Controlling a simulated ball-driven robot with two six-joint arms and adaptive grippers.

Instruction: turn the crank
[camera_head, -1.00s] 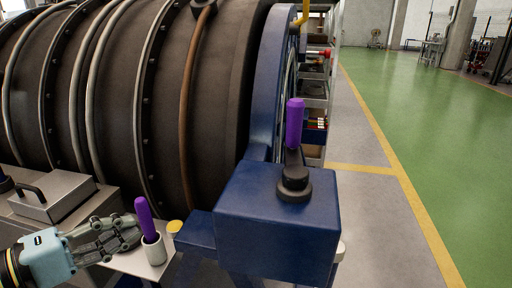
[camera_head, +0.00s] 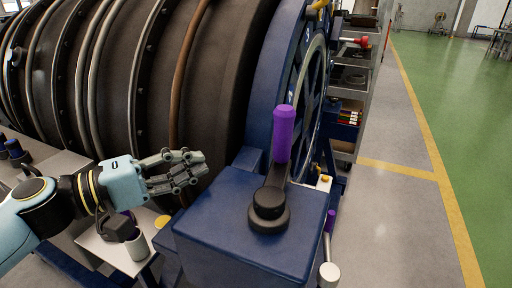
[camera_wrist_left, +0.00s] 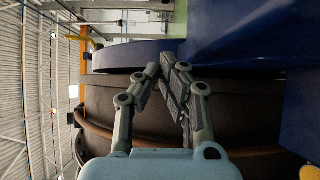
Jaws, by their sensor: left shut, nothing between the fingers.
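The crank has an upright purple handle (camera_head: 283,134) on a dark arm, with a black round hub (camera_head: 269,208) on top of a blue box (camera_head: 215,225). My left gripper (camera_head: 198,164) is shut and empty, left of the crank handle and apart from it, in front of the dark engine casing. In the left wrist view its fingers (camera_wrist_left: 163,72) meet at the tips with nothing between them. The crank handle does not show in that view. A blue surface (camera_wrist_left: 240,30) fills its upper right. My right gripper is not in view.
The dark ribbed turbofan casing (camera_head: 225,80) with its blue ring (camera_head: 276,75) stands behind the box. A grey shelf rack (camera_head: 352,100) stands at the right. Green floor (camera_head: 450,110) lies open beyond.

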